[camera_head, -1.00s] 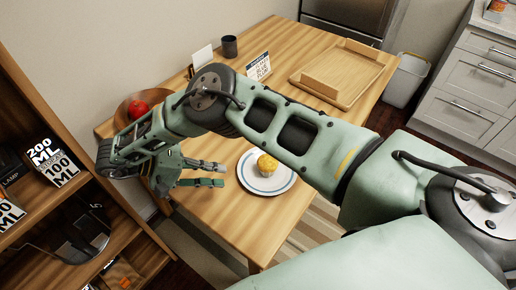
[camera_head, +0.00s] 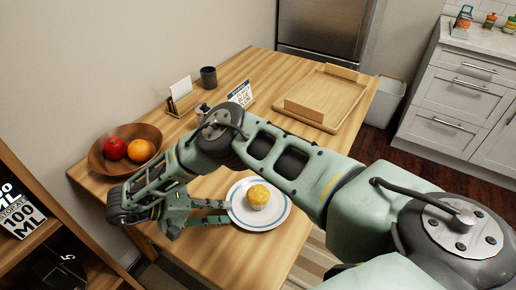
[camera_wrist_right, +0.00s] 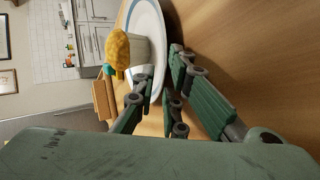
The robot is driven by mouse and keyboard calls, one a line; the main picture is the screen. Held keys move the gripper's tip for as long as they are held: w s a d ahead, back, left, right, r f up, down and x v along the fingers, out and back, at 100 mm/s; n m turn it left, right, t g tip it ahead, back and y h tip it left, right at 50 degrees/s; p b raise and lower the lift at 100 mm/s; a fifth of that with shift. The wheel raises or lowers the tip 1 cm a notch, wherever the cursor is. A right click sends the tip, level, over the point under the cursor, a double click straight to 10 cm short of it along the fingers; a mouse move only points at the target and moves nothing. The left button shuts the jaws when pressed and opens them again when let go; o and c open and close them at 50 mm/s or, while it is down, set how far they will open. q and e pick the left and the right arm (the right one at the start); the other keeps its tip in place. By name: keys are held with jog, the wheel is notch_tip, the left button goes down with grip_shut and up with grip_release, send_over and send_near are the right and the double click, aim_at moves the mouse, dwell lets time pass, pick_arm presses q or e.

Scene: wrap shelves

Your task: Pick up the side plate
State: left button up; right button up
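The side plate (camera_head: 240,213), white with a blue ring, lies on the wooden table with a yellow-topped muffin (camera_head: 258,196) on it. My right gripper (camera_head: 229,211) is at the plate's left rim, its fingers apart. In the right wrist view the plate (camera_wrist_right: 150,22) shows at the top, with the muffin (camera_wrist_right: 126,52) on its face. There the near part of the rim reaches between the spread fingers of the right gripper (camera_wrist_right: 163,80). I cannot tell whether any finger touches the plate. My left gripper is not in view.
A wooden bowl (camera_head: 97,163) with a red fruit (camera_head: 115,148) and an orange (camera_head: 140,151) stands left on the table (camera_head: 250,66). A dark cup (camera_head: 208,77), card holders and a wooden tray (camera_head: 352,107) stand farther back. A shelf unit (camera_head: 20,170) is at the left edge.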

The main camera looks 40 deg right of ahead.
jog(key=shift+x, duration=0.8)
jog(key=shift+a, duration=0.1)
jog(key=shift+c, duration=0.5)
grip_shut()
jog(key=shift+r, duration=0.15)
